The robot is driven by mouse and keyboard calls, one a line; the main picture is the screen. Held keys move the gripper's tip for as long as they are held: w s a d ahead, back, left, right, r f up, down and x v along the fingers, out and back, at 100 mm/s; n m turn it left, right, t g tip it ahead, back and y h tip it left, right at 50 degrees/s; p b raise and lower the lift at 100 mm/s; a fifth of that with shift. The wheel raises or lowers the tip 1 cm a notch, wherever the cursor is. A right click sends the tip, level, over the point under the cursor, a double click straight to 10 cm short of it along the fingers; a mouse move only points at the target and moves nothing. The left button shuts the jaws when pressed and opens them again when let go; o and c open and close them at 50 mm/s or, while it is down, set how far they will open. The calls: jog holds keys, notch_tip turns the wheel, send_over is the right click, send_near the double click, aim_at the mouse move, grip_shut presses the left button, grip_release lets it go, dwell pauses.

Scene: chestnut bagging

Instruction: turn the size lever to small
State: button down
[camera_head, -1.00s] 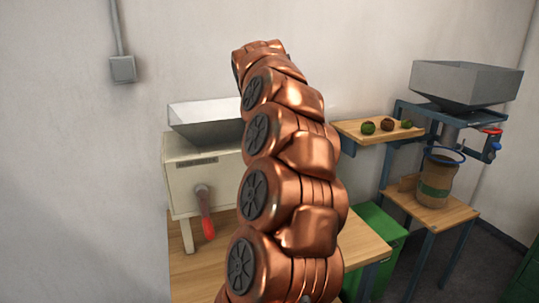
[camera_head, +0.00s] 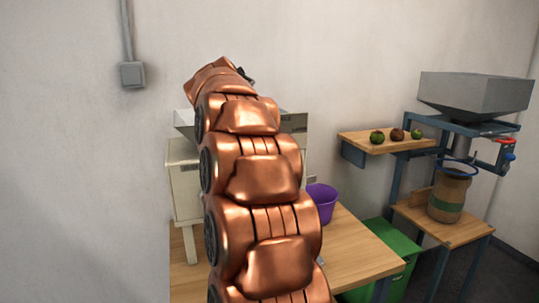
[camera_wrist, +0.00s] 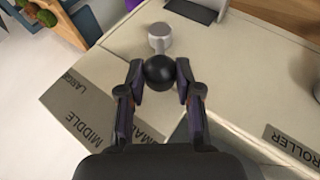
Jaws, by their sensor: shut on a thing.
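The size lever shows in the wrist view, with a round silver pivot (camera_wrist: 160,36) and a black ball knob (camera_wrist: 159,73). My gripper (camera_wrist: 159,76) is shut on the knob, one finger on each side. The label plate (camera_wrist: 85,112) lies beside it on the machine's pale top. It reads LARGE, MIDDLE and SMALL, with SMALL partly covered by my left finger. The knob is by the SMALL end. In the head view my arm hides the lever and most of the cream machine (camera_head: 183,190).
A purple bucket (camera_head: 322,203) stands right of my arm on the wooden table (camera_head: 350,262). A shelf (camera_head: 362,145) holds green and brown burrs. A grey hopper (camera_head: 470,95) stands over a brown sack (camera_head: 450,195) at right. A ROLLER label (camera_wrist: 295,145) is on the machine.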

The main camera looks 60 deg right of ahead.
jog(key=c, duration=0.8)
grip_release()
jog(key=shift+a, duration=0.1)
jog(key=v, duration=1.2)
